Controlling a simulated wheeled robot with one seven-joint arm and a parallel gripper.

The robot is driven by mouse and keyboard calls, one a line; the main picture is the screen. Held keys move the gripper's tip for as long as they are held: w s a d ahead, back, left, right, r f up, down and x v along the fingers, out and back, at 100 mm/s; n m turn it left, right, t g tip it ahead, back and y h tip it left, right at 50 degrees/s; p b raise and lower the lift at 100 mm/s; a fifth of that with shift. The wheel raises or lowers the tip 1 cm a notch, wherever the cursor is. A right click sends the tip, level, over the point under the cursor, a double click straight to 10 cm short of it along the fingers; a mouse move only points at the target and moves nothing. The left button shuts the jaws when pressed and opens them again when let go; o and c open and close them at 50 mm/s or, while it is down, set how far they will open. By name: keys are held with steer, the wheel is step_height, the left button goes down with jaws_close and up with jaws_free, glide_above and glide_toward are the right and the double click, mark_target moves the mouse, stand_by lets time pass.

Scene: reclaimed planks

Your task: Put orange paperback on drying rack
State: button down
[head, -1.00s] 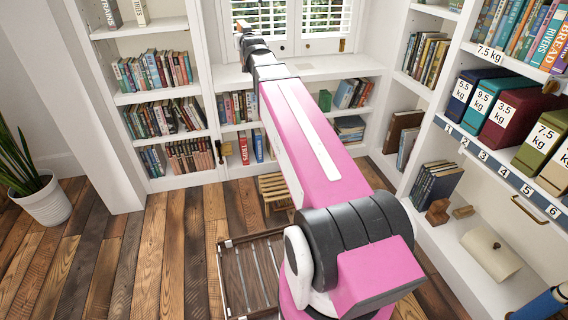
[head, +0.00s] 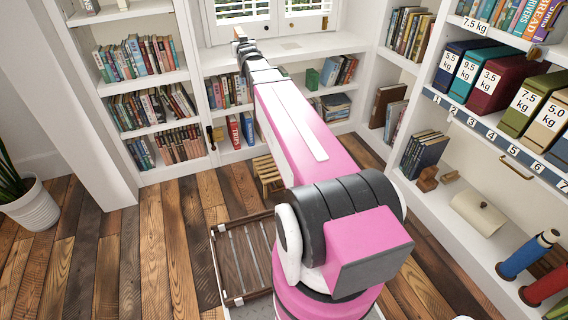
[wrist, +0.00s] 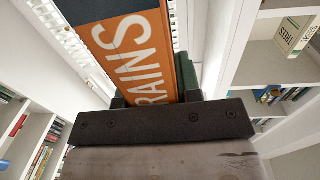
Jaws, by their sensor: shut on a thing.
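The orange paperback (wrist: 130,45), with large white letters ending in "RAINS", rises from my gripper (wrist: 155,100) in the wrist view. My gripper is shut on its lower end. In the head view my gripper (head: 239,36) is small at the far end of my pink arm, in front of the window, and the book is hard to make out there. A low wooden frame with slats and pale bars (head: 228,262) lies on the floor beside my base. It looks like the drying rack, but I cannot be sure. My arm hides its right side.
White bookshelves stand left (head: 140,80) and right (head: 470,200). A small wooden stool (head: 266,170) stands behind the slatted frame. A potted plant (head: 32,205) stands far left. Weight-labelled boxes (head: 500,85) and bottles (head: 530,255) are at right. The plank floor at left is clear.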

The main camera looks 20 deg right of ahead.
steer(key=d+f, duration=0.3)
steer(key=f, duration=1)
steer(key=s+d+f, duration=0.1)
steer(key=d+f, duration=0.2)
steer(key=f, duration=0.9)
steer(key=d+f, duration=0.3)
steer(key=f, duration=1)
steer(key=s+d+f+n+y, duration=0.1)
steer(key=s+f, duration=0.2)
steer(key=f, duration=0.4)
steer(key=s+f+y, duration=0.1)
steer(key=s+f, duration=0.2)
steer(key=f, duration=0.4)
steer(key=w+d+f, duration=0.7)
steer(key=d+f, duration=0.2)
steer(key=f, duration=0.1)
steer(key=shift+d+f, duration=0.2)
steer(key=shift+f, duration=0.25)
steer(key=c, duration=0.8)
jaws_free()
steer(key=shift+r, duration=0.2)
